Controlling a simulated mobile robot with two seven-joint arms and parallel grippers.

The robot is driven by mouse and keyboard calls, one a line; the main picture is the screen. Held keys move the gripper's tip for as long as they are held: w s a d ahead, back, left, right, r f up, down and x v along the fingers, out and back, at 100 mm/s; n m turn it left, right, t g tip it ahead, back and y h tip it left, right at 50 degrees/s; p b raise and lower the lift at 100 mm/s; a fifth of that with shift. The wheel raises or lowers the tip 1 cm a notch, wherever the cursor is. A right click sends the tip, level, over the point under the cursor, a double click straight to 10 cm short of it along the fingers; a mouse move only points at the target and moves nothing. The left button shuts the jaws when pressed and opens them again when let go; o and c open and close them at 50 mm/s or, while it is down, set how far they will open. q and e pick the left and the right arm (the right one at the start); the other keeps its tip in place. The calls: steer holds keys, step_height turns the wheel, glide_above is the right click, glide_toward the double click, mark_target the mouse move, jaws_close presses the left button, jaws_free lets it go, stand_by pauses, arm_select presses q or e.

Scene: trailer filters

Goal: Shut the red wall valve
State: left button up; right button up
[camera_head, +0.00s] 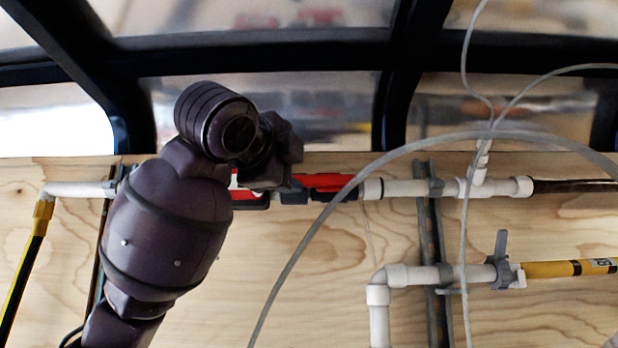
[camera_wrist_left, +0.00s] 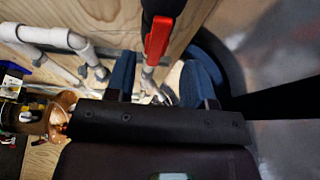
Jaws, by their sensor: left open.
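The red wall valve (camera_head: 325,183) sits in the white pipe run along the plywood wall in the head view. Its red handle lies roughly along the pipe, and my left arm hides part of the valve. In the left wrist view the red handle (camera_wrist_left: 157,38) shows just beyond the two blue fingers, in line with the gap between them. My left gripper (camera_wrist_left: 160,86) is open with nothing held. In the head view my left gripper (camera_head: 291,190) is at the valve, mostly hidden behind its own wrist; I cannot tell whether it touches. My right gripper is not in view.
A second white pipe with a grey lever valve (camera_head: 502,258) and a yellow tube (camera_head: 570,268) is at the lower right. A thin, pale hose (camera_head: 330,215) loops in front of the wall. A yellow-black hose (camera_head: 30,255) hangs at the left. Dark framing (camera_head: 270,58) crosses above.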

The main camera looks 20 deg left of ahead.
mark_target(307, 180)
arm_select(q)
steer(key=w, duration=0.2)
steer(key=w+p, duration=0.1)
steer(key=w, duration=0.4)
steer(key=shift+w+d+p, duration=0.15)
steer(key=shift+d+p, duration=0.25)
jaws_close()
